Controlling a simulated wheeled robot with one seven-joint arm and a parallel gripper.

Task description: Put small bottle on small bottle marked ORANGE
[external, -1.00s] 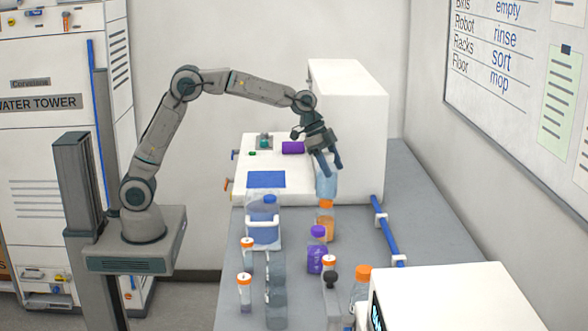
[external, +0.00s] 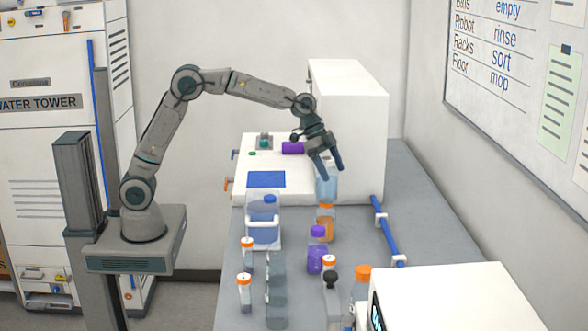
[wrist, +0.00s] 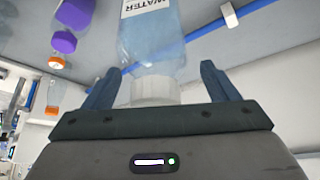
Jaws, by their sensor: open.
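A clear bottle of pale blue liquid (external: 327,187) stands upright behind the orange bottle in the external view. In the wrist view this bottle (wrist: 150,48) carries a label reading WATER and has a white cap. My gripper (external: 332,174) is open above it. In the wrist view the fingers of my gripper (wrist: 162,85) lie either side of the cap, with gaps. A small orange-capped bottle with orange contents (external: 325,229) stands just in front of the water bottle. Its label is too small to read. Whether the two bottles touch is unclear.
A purple bottle (external: 315,260) and several orange-capped bottles stand nearer the camera. A white machine (external: 350,120) stands behind my gripper, and a blue rail (external: 385,230) runs to the right. A bottle with blue contents (external: 263,228) is left. Bare bench (external: 440,225) lies right of the rail.

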